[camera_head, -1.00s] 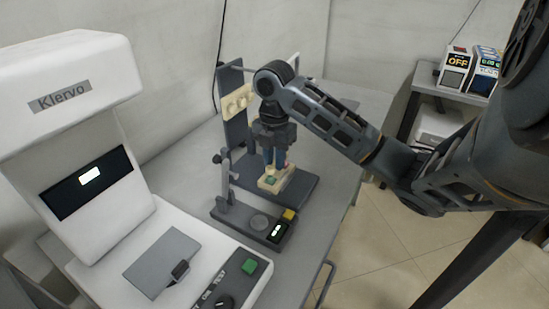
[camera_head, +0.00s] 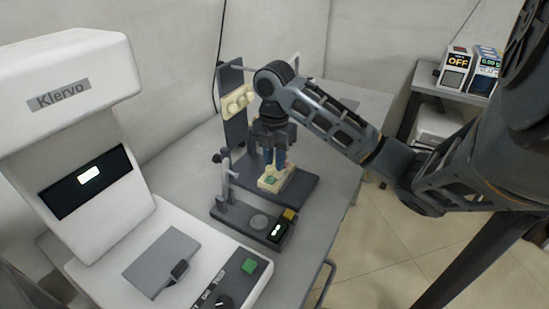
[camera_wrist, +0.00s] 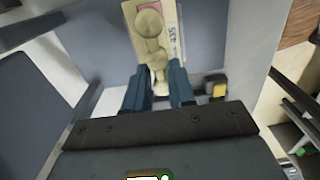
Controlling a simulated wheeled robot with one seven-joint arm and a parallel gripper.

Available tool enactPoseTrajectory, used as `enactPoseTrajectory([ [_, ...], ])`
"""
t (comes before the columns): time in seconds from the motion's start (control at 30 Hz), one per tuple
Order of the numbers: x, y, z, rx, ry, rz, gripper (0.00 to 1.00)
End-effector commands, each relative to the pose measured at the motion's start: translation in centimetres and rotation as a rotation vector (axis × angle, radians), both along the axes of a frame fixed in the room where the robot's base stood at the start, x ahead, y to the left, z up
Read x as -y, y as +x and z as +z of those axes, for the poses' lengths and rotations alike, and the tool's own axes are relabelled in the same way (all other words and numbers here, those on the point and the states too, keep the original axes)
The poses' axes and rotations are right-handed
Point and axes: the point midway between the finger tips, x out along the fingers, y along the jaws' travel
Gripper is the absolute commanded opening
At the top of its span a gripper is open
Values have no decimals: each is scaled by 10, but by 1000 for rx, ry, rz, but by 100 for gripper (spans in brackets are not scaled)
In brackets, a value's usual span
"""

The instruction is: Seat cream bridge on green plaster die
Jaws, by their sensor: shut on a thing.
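My gripper (camera_head: 273,160) points down above the pale plaster block (camera_head: 277,181) on the dark base. In the wrist view its two blue fingers (camera_wrist: 159,88) are shut on the lower end of the cream bridge (camera_wrist: 151,45), a row of rounded lobes. The bridge lies over the block, which also shows in the wrist view (camera_wrist: 172,35) with a "435" mark and a pink patch.
More cream pieces (camera_head: 238,100) hang on the upright dark panel (camera_head: 232,125) behind. The white Klervo machine (camera_head: 75,150) fills the left. Bare grey table (camera_head: 340,180) lies to the right.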

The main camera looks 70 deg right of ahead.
Motion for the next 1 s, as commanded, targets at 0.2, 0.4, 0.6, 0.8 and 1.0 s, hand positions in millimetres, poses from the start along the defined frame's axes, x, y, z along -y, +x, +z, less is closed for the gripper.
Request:
enactPoseTrajectory([
  [0.2, 0, 0, -6, 0, 0, 0, 0],
  [0.4, 0, 0, -11, 0, 0, 0, 0],
  [0.6, 0, 0, -15, 0, 0, 0, 0],
  [0.8, 0, 0, -20, 0, 0, 0, 0],
  [1.0, 0, 0, -21, 0, 0, 0, 30],
])
